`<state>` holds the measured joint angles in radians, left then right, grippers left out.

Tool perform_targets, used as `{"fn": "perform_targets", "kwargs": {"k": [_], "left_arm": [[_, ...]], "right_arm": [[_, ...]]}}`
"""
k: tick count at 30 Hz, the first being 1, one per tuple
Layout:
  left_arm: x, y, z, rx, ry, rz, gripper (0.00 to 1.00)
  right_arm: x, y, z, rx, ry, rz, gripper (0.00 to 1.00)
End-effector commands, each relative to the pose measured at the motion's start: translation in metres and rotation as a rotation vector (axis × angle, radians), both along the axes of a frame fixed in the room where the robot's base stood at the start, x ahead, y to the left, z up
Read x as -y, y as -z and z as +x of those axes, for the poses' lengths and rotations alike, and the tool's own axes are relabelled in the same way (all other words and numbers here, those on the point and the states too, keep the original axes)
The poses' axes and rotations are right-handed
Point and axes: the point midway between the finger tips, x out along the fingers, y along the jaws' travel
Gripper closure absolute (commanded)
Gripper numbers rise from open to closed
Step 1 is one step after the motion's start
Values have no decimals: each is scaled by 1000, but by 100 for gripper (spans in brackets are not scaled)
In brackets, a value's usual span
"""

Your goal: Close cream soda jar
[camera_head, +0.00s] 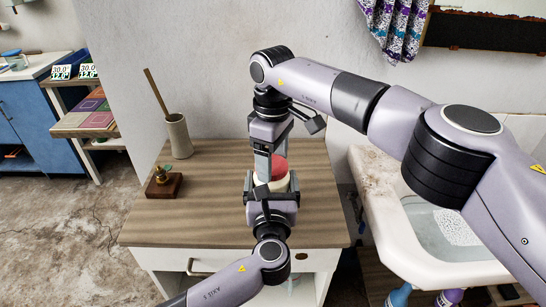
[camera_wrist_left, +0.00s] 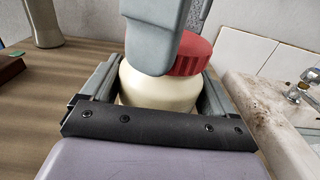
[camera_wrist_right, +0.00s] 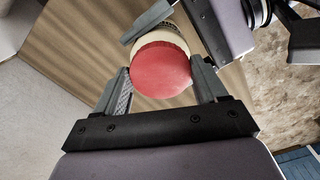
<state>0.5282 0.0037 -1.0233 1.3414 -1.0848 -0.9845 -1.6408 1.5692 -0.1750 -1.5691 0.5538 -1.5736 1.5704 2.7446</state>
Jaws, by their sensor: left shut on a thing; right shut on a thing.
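The jar (camera_head: 286,183) stands on the wooden top, with a cream body and a red ribbed lid (camera_head: 279,168) on it. My left gripper (camera_head: 270,182) is shut around the cream body from the near side; the body shows between its fingers in the left wrist view (camera_wrist_left: 160,88). My right gripper (camera_head: 270,160) comes from above and is shut on the red lid, with a finger on either side of it in the right wrist view (camera_wrist_right: 161,72). In the head view the grippers hide much of the jar. Whether the lid is fully seated I cannot tell.
A stone washtrough (camera_head: 390,215) is on the right.

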Motion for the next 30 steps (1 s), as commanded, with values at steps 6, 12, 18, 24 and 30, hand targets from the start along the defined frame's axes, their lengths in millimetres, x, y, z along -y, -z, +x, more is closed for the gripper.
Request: {"fn": "perform_targets", "kwargs": {"k": [6,12,18,24,30], "left_arm": [[0,1,0,-2,0,2,97],[0,1,0,-2,0,2,97],[0,1,0,-2,0,2,97],[0,1,0,-2,0,2,97],[0,1,0,-2,0,2,97]], "right_arm": [[-1,-1,0,1,178,3,56],[-1,-1,0,1,197,3,56],[-1,-1,0,1,195,2,9],[-1,0,0,0,195,1,3],[-1,-5,0,0,194,1,3]]}}
